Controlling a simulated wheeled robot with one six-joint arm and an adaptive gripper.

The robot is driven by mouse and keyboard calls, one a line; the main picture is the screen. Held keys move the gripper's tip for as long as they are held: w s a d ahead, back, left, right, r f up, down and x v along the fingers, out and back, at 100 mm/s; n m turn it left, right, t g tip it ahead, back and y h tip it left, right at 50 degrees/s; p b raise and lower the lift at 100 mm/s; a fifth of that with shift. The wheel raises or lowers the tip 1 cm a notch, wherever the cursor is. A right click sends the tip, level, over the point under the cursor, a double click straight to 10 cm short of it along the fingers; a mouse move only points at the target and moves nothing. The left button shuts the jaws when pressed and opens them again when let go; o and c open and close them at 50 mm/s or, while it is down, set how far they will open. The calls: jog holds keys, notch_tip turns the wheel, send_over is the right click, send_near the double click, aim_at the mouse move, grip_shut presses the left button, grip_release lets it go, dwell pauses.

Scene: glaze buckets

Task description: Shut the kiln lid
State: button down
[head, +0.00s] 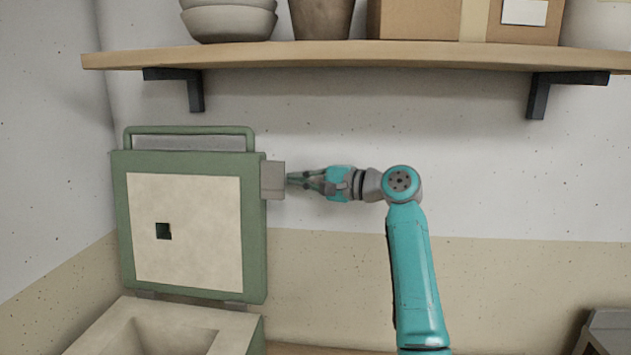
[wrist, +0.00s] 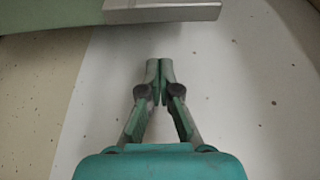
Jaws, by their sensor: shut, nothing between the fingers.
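The kiln lid (head: 258,235) stands upright on its hinges at the back of the kiln (head: 239,330), so the kiln is open. It has a green frame, a pale inner panel with a small dark square hole, and a grey tab (head: 272,181) on its right edge. My gripper (head: 289,181) is shut and empty, pointing left, with its tips close to the tab in the head view. In the wrist view my gripper (wrist: 159,62) shows closed fingertips, with the grey tab (wrist: 162,11) beyond them and a visible gap. I cannot tell the depth between them in the head view.
A wooden shelf (head: 350,57) on dark brackets runs above, holding bowls (head: 230,20), a pot (head: 321,18) and a cardboard box (head: 415,20). The wall stands behind the lid. A grey object (head: 610,325) is at the lower right.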

jog(key=shift+s+a+r, duration=0.15)
jog(key=shift+s, duration=0.85)
jog(key=shift+s+a+r, duration=0.15)
jog(key=shift+s, duration=0.8)
